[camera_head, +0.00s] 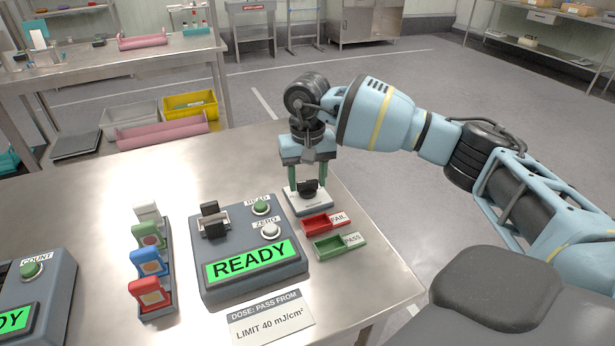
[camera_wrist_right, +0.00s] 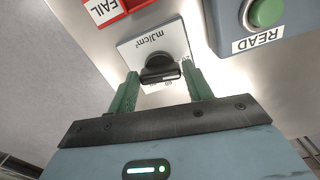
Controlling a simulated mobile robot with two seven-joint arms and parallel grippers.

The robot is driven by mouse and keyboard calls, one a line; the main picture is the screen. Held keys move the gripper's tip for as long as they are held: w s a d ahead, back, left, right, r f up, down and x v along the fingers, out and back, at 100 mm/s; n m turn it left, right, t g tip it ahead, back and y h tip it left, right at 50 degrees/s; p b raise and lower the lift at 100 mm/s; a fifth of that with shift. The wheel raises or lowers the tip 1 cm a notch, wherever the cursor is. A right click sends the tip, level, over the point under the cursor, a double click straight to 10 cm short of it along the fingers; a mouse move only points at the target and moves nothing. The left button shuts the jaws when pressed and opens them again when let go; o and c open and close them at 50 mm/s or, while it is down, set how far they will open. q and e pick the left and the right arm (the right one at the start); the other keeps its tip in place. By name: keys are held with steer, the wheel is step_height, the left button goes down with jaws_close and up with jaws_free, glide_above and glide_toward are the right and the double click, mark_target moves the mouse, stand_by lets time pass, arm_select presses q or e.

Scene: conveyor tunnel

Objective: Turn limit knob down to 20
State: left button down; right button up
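The limit knob (camera_head: 308,186) is a black knob with a raised bar, on a small box with a white top plate (camera_head: 307,204) at the table's right side. In the right wrist view the knob (camera_wrist_right: 160,68) stands in front of a plate marked mJ/cm² (camera_wrist_right: 140,47). The scale numbers are mostly hidden or too small to read. My right gripper (camera_head: 307,182) points down over the box. Its green fingers are apart, one on each side of the knob, with small gaps visible in the wrist view (camera_wrist_right: 160,77). My left gripper is not in view.
A grey meter reading READY (camera_head: 248,262) has READ (camera_head: 261,208) and ZERO buttons. Red FAIL (camera_head: 317,224) and green PASS (camera_head: 327,247) trays lie in front of the knob box. A card (camera_head: 270,317) says LIMIT 40 mJ/cm². Coloured pieces stand in a rack left of the meter.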

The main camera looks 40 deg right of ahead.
mark_target(307, 181)
steer(key=o, duration=0.3)
steer(key=shift+r, duration=0.1)
step_height(307, 181, up, 8)
steer(key=shift+f, duration=0.15)
stand_by(0.3)
